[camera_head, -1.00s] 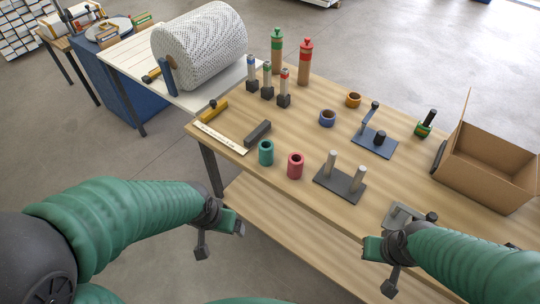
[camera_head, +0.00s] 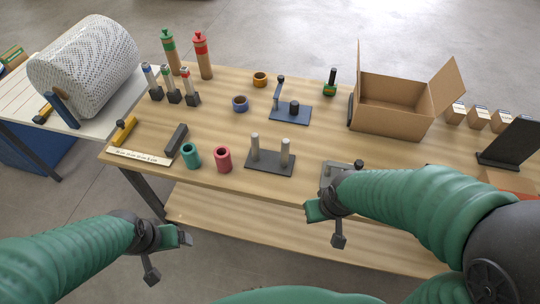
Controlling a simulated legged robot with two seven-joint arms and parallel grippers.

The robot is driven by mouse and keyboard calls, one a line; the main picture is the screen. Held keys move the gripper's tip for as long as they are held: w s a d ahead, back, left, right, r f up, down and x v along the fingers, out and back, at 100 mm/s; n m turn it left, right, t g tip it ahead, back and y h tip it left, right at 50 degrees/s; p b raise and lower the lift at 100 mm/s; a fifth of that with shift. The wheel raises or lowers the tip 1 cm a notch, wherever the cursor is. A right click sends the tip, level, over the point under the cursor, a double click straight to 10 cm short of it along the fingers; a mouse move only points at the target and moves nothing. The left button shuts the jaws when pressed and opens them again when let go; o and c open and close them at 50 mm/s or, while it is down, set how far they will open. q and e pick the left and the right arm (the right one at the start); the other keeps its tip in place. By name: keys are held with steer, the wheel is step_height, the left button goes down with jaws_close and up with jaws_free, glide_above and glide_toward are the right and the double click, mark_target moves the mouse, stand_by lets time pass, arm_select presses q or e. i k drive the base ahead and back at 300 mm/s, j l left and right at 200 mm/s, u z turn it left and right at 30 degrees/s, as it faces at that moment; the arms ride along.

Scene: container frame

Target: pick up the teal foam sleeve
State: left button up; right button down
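The teal foam sleeve (camera_head: 191,156) stands upright on the wooden table (camera_head: 225,115) near its front left edge. A red sleeve (camera_head: 223,159) stands just to its right, a small gap apart. My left gripper (camera_head: 168,254) is in front of the table and lower in the picture than the teal sleeve, well apart from it. My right gripper (camera_head: 325,224) is near the table's front edge, to the right of both sleeves. Neither holds anything that I can see. The finger gaps are too small and turned to judge.
A dark block (camera_head: 176,139) and a ruler strip (camera_head: 140,157) lie left of the teal sleeve. A two-post stand (camera_head: 270,164) is right of the red sleeve. An open cardboard box (camera_head: 392,105) stands at the back right. A lower shelf (camera_head: 260,222) runs beneath the tabletop.

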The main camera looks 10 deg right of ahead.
mark_target(191, 156)
steer(key=j+z, duration=0.1)
steer(key=z, duration=0.95)
steer(key=j+z, duration=0.7)
steer(key=j, duration=0.25)
steer(key=k+j+z, duration=0.15)
steer(key=j+z, duration=0.2)
steer(key=k+j+z, duration=0.15)
steer(key=j+z, duration=0.2)
steer(key=j, duration=0.15)
steer(key=k+j, duration=0.15)
steer(key=j, duration=0.15)
steer(key=k+j, duration=0.1)
steer(key=j, duration=0.25)
steer(key=k+j, duration=0.15)
steer(key=j, duration=0.15)
